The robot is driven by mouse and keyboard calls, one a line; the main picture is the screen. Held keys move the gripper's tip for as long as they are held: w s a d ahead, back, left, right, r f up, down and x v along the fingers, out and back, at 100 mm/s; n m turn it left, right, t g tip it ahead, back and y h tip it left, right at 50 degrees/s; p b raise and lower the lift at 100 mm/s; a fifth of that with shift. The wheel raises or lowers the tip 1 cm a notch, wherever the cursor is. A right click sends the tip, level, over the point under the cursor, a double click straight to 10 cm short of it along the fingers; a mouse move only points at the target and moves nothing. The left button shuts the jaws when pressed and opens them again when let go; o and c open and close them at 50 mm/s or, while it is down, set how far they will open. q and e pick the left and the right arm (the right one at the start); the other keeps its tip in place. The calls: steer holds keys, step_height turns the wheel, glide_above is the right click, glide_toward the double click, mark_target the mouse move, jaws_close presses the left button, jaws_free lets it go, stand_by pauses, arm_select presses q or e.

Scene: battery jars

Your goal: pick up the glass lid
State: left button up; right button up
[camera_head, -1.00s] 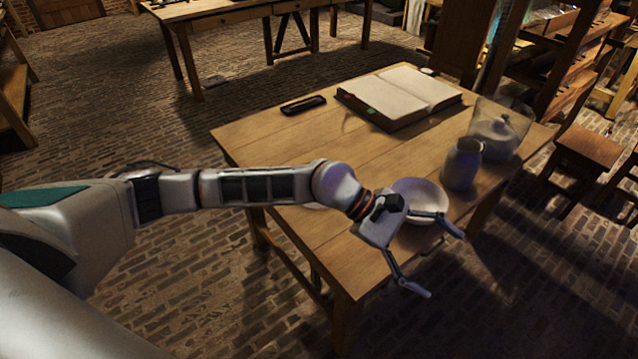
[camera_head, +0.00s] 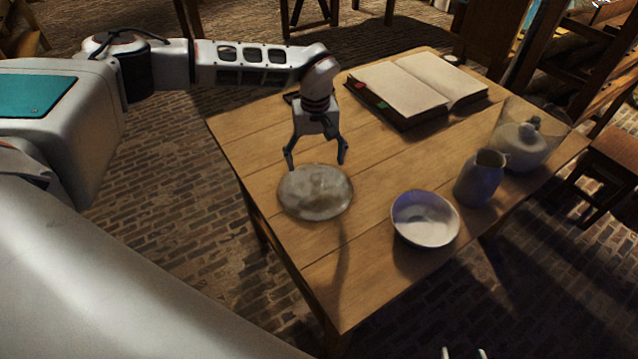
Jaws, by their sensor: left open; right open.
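The glass lid (camera_head: 315,192) looks like a round, greyish, see-through disc. It lies on the wooden table (camera_head: 300,256) near its left edge. My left gripper (camera_head: 317,161) is open, fingers pointing down, just behind the lid's far rim. Nothing is between its fingers, and I cannot tell whether a fingertip touches the lid. Two pale tips at the bottom edge look like my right gripper (camera_head: 464,353); it is open and mostly out of frame.
A white bowl (camera_head: 425,219) stands right of the lid. Beyond it are a grey-blue jug (camera_head: 479,178) and a lidded pot (camera_head: 524,148) by a clear glass pane or vessel. An open book (camera_head: 409,91) lies at the back. The table between lid and bowl is clear.

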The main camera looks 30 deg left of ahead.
mark_target(315, 178)
arm_select(q)
steer(key=shift+s+d+f, duration=0.1)
steer(key=shift+s+f, duration=0.25)
steer(key=shift+f, duration=0.5)
steer(key=f, duration=0.3)
steer(key=shift+s+d+f, duration=0.1)
steer(key=shift+s+f, duration=0.15)
steer(key=shift+w+f, duration=0.1)
steer(key=shift+f, duration=0.45)
jaws_close()
